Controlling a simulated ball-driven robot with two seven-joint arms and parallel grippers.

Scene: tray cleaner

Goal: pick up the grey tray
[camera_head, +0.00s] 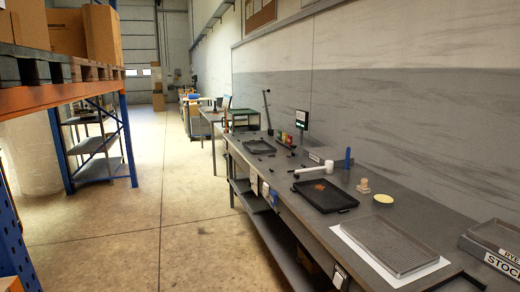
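A grey tray (392,246) with a ribbed inside lies flat on a white sheet (362,256) near the front end of the long workbench. It looks empty. A black tray (308,202) with a brown patch of residue (320,187) lies farther back on the same bench. A smaller dark grey tray (259,146) lies farther still, near the far end. Neither of my grippers shows in the camera_head view.
The grey workbench (288,193) runs along the right wall. The floor (130,225) left of the bench is clear.

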